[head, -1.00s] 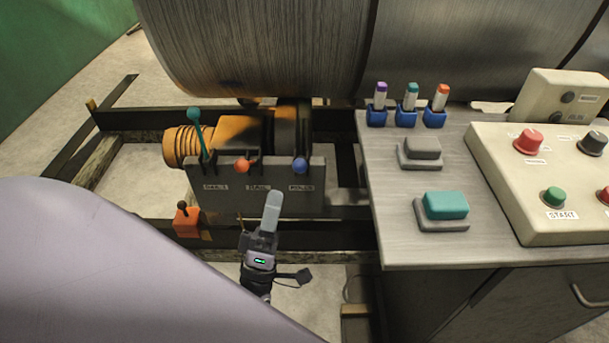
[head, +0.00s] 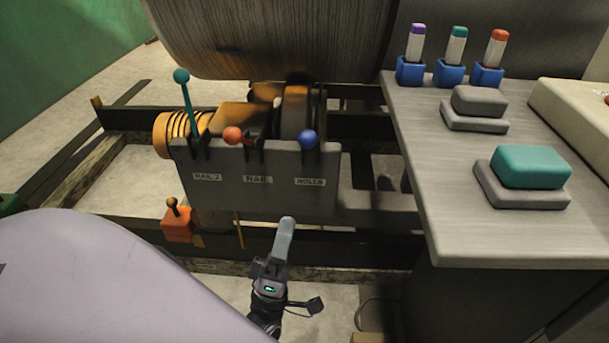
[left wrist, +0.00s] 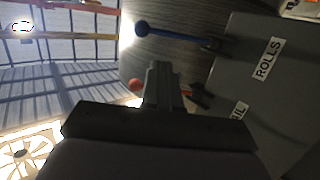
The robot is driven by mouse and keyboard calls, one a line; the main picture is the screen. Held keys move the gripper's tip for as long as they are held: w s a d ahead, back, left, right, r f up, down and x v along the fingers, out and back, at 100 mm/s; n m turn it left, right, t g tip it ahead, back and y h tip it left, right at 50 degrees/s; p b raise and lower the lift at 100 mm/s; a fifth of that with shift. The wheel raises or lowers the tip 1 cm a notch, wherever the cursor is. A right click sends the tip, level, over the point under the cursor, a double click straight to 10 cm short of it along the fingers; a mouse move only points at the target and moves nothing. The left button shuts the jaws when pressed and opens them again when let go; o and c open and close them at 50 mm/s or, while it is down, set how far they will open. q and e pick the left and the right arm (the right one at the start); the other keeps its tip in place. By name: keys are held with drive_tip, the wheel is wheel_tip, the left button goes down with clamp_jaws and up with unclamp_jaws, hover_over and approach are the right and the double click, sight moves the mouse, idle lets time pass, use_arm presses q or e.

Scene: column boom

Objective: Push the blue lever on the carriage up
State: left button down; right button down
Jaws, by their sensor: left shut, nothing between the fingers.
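The blue lever (head: 307,139) is at the right end of a grey lever panel (head: 240,196), above the ROLLS label. Its round knob sits low, near the panel's top edge. In the left wrist view the blue lever (left wrist: 170,34) shows its knob and shaft sticking out from the panel. My left gripper (head: 286,222) is shut and empty, below and slightly left of the blue knob, apart from it. Its fingers (left wrist: 160,70) also show in the left wrist view. My right gripper is not in view.
A red-knobbed lever (head: 233,135) sits beside the blue one, and a teal-knobbed lever (head: 186,100) stands upright further left. A small orange box with a lever (head: 177,224) is lower left. A grey bench (head: 420,150) with a teal button (head: 530,166) stands right.

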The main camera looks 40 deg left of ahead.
sight(309, 143)
use_arm(q)
drive_tip(key=shift+f, duration=0.3)
drive_tip(key=shift+w, duration=0.1)
drive_tip(key=x, duration=1.4)
drive_tip(key=shift+p, duration=0.35)
